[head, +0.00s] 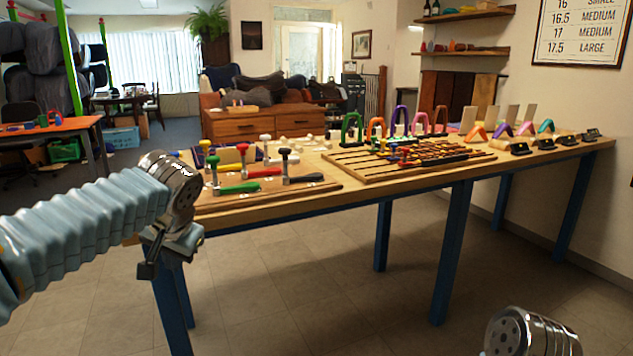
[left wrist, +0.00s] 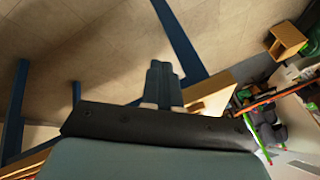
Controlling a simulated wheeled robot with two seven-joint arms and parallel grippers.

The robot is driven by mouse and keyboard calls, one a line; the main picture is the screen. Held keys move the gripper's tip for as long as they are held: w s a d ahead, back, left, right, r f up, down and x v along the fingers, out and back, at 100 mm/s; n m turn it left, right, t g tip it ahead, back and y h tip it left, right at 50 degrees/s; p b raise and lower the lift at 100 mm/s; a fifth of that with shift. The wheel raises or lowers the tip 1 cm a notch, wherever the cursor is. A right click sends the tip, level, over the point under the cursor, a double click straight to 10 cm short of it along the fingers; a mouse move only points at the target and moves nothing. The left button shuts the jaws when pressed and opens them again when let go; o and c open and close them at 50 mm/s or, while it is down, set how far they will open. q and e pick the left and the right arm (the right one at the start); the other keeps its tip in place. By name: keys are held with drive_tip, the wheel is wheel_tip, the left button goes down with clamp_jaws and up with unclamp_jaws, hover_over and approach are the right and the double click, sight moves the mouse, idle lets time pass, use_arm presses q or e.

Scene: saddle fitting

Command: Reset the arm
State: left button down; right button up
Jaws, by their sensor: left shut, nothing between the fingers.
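My left arm comes in from the left in the head view. My left gripper (head: 150,265) hangs at its end, in front of the table's near left corner and below the top's level. In the left wrist view, the left gripper (left wrist: 163,72) has its two fingers side by side, shut with nothing between them. The floor and blue table legs show beyond the fingertips. Of my right arm, only a metal link shows at the lower right of the head view; its gripper is out of view.
A long wooden table (head: 340,192) on blue legs runs to the right. It carries a board with coloured-handled clamps (head: 250,174), a slotted rack (head: 400,158) and coloured arches (head: 430,122). The tiled floor (head: 310,300) in front is clear. An orange table (head: 45,130) stands at the left.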

use_arm(q)
drive_tip(key=s+d+f+g+h, duration=0.15)
drive_tip(key=d+f, duration=0.25)
drive_tip(key=f, duration=0.7)
drive_tip(key=d+f+m+g+h, duration=0.15)
drive_tip(key=d+f, duration=0.25)
drive_tip(key=f, duration=0.8)
drive_tip(key=s+d+f+h, duration=0.1)
drive_tip(key=d+f+h, duration=0.25)
drive_tip(key=f, duration=0.75)
drive_tip(key=s+d+f+n, duration=0.2)
drive_tip(key=s+f, duration=0.6)
drive_tip(key=s, duration=0.2)
drive_tip(key=s+d+f+n+g+h, duration=0.1)
drive_tip(key=s+d+f+n, duration=0.1)
drive_tip(key=s+f, duration=0.7)
drive_tip(key=shift+s+f+n, duration=0.25)
drive_tip(key=shift+s+n, duration=0.2)
drive_tip(key=shift+n, duration=0.2)
